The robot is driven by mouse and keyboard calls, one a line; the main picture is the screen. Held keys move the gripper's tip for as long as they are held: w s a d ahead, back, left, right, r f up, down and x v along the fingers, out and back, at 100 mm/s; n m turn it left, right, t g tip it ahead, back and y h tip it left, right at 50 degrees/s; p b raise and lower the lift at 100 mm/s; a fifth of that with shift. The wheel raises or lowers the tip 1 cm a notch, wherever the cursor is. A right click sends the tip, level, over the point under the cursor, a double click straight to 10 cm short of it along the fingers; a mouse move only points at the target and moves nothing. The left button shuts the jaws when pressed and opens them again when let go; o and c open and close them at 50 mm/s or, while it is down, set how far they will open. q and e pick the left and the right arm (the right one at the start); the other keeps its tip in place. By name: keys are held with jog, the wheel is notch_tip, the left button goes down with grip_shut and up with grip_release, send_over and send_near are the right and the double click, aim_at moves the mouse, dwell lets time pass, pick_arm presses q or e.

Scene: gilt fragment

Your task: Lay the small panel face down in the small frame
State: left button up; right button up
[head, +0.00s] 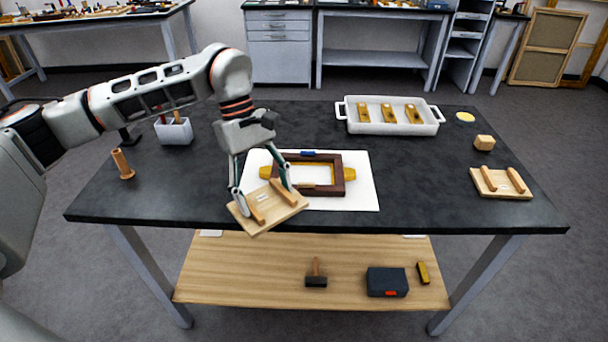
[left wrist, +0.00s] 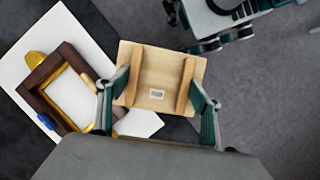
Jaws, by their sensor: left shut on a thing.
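The small panel (head: 265,218) is a pale wooden board with two battens and a small label on its upward back; its face is hidden below. My left gripper (head: 264,190) is shut on it, with a finger at each of two opposite sides. The panel is held slightly tilted over the table's front edge, near-left of the frame. It also shows in the left wrist view (left wrist: 157,75). The small frame (head: 325,191) is dark brown with a gilt inner edge. It lies on a white sheet, its opening empty. My right gripper (left wrist: 225,20) appears partly at the wrist view's top; its jaws are unclear.
A white tray (head: 350,127) with several yellow blocks stands at the back. Another battened panel (head: 491,192) and a wooden block (head: 484,143) lie right. The dark table (head: 430,190) is clear between sheet and right panel.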

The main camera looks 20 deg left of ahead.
pick_arm(q)
jog(key=w+d+r+n+t+y, duration=0.3)
jog(key=w+r+n, duration=0.5)
jog(key=n, duration=0.6)
jog(key=w+d+r+n+t+y, duration=0.15)
jog(key=w+r+n+t, duration=0.35)
jog(key=w+n, duration=0.7)
jog(key=f, duration=0.6)
jog(key=s+f+n, duration=0.1)
jog(key=f, duration=0.5)
jog(key=s+a+f+n+g, duration=0.1)
jog(key=f, duration=0.5)
jog(key=shift+f+y, duration=0.25)
jog(key=shift+f+b, duration=0.1)
jog(key=shift+b, duration=0.2)
jog(key=o, duration=1.1)
jog(key=shift+o, duration=0.2)
jog(key=v, duration=1.2)
